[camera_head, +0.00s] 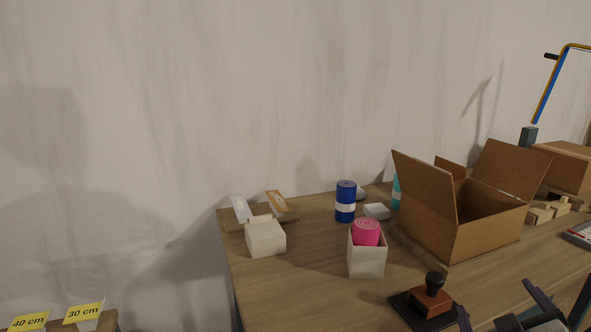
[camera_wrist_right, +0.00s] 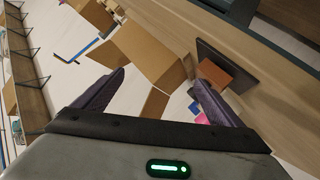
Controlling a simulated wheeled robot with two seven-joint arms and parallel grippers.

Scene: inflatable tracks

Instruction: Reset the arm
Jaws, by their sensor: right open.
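My right gripper (camera_head: 495,300) shows at the bottom right of the head view, above the front part of the wooden table (camera_head: 300,290). Its two dark fingers are spread apart with nothing between them. In the right wrist view the gripper (camera_wrist_right: 158,82) is also open and empty, with an open cardboard box (camera_wrist_right: 150,52) beyond the fingertips. A stamp with a brown block and dark knob (camera_head: 431,297) stands on a dark pad just left of the gripper in the head view. My left gripper is in neither view.
The open cardboard box (camera_head: 465,215) stands at the table's right. A pink roll (camera_head: 366,232) sits in a pale container (camera_head: 367,262); a blue roll (camera_head: 345,203) stands behind it. A white box (camera_head: 265,238) is at the left. The table's front left is clear.

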